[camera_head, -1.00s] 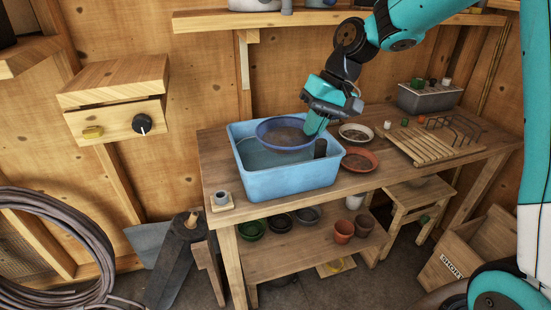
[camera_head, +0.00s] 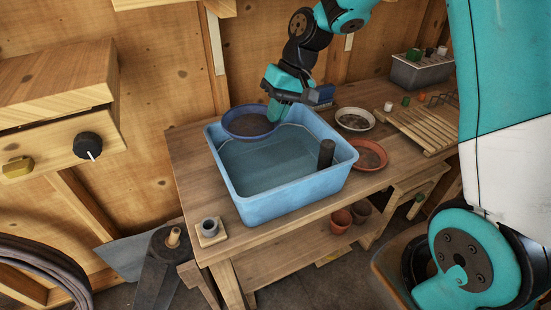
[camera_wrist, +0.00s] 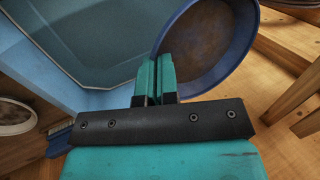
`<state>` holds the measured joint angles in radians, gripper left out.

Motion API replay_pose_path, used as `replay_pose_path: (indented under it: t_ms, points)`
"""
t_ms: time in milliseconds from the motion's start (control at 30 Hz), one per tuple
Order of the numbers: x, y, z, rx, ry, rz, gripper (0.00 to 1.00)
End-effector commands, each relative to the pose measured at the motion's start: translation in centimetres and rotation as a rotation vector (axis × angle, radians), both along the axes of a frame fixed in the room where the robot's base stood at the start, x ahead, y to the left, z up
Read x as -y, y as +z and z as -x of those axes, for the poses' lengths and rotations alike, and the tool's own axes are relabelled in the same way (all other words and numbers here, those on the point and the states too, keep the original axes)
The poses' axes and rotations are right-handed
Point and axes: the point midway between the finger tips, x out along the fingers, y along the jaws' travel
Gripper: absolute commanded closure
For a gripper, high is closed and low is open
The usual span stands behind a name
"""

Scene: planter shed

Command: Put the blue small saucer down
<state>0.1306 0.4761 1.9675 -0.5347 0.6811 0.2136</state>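The blue saucer (camera_head: 249,122), with a brown-stained inside, is held roughly level at the back-left corner of the blue water basin (camera_head: 290,200). It overlaps the basin's rim in the picture, and I cannot tell whether it touches. My gripper (camera_head: 272,112) is shut on the saucer's right edge. In the wrist view my two teal fingers (camera_wrist: 156,78) are close together at the rim of the saucer (camera_wrist: 205,45). The wrist view shows bare wood beyond the saucer and the basin beside it.
A pale saucer (camera_head: 354,119) and a terracotta saucer (camera_head: 368,155) lie right of the basin. A dark upright block (camera_head: 326,153) stands at the basin's right side. A slatted rack (camera_head: 418,130) lies farther right. The bench (camera_head: 190,160) is clear left of the basin.

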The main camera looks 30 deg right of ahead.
Motion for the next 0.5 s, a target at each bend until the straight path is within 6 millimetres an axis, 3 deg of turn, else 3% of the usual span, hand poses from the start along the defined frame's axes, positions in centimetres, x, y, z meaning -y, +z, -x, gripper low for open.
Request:
replay_pose_path:
  t_ms: [33, 200, 500]
  points:
    - [0.0, -1.7, 0.1, -0.007, 0.000, -0.001, 1.00]
    - [0.0, -6.1, 0.1, -0.005, 0.000, 0.000, 1.00]
    - [0.1, -9.7, 0.0, 0.000, -0.001, 0.000, 1.00]
